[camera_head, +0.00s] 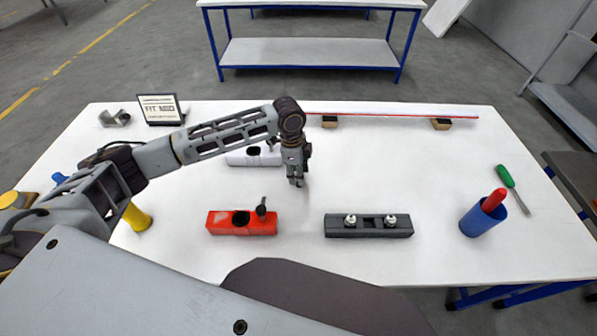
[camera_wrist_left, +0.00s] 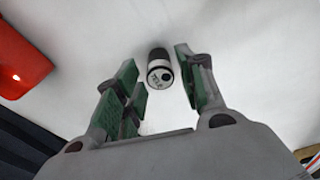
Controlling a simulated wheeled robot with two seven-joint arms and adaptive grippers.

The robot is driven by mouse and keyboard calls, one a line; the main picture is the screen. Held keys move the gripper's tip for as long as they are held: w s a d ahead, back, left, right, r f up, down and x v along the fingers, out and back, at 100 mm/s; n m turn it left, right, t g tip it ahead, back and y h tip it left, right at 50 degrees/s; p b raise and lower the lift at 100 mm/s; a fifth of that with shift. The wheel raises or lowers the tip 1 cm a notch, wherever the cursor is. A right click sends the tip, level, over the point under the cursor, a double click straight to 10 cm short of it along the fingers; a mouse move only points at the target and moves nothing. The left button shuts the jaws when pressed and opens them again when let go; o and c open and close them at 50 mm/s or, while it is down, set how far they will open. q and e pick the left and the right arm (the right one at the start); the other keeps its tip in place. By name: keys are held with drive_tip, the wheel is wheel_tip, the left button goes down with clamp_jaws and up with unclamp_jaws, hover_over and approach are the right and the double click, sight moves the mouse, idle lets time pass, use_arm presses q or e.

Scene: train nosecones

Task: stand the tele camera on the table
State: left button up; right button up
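The tele camera (camera_wrist_left: 160,72) is a small black-and-white cylinder lettered TELE on the end facing the wrist camera. It appears upright over the white table (camera_head: 300,262), between my fingers with a gap on each side. In the head view I cannot make it out behind the gripper. My left gripper (camera_head: 297,182), also in the left wrist view (camera_wrist_left: 158,72), is open and points down over the middle of the table. My right gripper is out of view.
A red block (camera_head: 225,222) with a dark knob and a dark grey block (camera_head: 368,232) stand in front. A white block (camera_head: 240,159) is partly behind my arm. A blue cup (camera_head: 477,221) holding a red item and a green screwdriver (camera_head: 507,178) are at the right.

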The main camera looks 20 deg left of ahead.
use_arm(q)
drive_tip(key=shift+r, duration=0.1)
idle(0.3)
wheel_tip(320, 180, up, 12)
drive_tip(key=a, duration=0.1)
drive_tip(key=shift+a, duration=0.15)
idle(0.5)
